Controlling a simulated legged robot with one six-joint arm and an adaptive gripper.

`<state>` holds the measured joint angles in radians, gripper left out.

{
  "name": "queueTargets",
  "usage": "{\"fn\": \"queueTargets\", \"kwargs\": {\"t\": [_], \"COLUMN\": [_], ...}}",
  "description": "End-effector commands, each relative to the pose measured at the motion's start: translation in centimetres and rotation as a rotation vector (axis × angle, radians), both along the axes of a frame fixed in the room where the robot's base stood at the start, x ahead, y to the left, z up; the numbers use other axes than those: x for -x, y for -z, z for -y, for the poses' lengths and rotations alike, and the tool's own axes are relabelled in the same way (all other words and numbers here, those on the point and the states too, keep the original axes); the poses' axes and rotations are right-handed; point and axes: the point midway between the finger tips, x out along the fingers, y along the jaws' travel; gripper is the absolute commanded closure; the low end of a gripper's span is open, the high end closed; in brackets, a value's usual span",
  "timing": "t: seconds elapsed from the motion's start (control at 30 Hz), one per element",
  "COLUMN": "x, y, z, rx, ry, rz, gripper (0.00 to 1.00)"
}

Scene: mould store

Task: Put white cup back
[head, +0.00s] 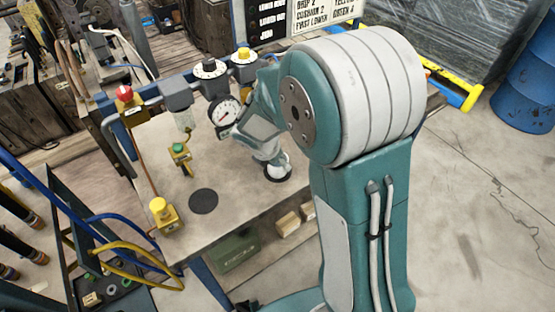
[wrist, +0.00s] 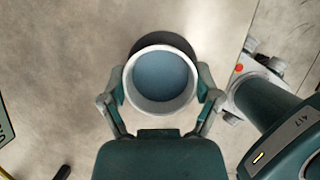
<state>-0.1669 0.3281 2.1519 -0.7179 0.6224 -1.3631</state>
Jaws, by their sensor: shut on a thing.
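The white cup (wrist: 161,107) shows from above in the wrist view, round-rimmed with a blue-grey inside. My gripper (wrist: 161,84) is shut on it, one finger on each side. In the head view my gripper (head: 270,157) is low over the bench, and the cup there is mostly hidden by it. A dark round disc (head: 278,179) lies under the cup and shows partly behind it in the wrist view (wrist: 178,41). I cannot tell whether the cup touches it. A second, empty dark disc (head: 203,201) lies farther left on the bench.
The bench top (head: 240,200) is clear between the discs. Behind and left stand pipework, a pressure gauge (head: 224,111), a red-topped valve (head: 125,93) and a yellow-topped valve (head: 160,212). A blue drum (head: 540,85) stands at the far right.

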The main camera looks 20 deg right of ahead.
Motion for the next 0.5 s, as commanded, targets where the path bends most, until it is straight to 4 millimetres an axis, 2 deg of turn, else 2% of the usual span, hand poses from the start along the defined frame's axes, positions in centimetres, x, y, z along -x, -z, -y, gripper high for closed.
{"fn": "queueTargets", "kwargs": {"t": [0.17,0.2,0.23,0.5], "x": [0.0,0.0,0.0,0.0], "y": [0.12,0.19,0.16,0.13], "z": [0.0,0.0,0.01,0.0], "rx": [0.0,0.0,0.0,0.0], "ry": [0.0,0.0,0.0,0.0], "rz": [-0.001,-0.001,-0.001,-0.001], "gripper": [0.66,0.15,0.01,0.0]}}
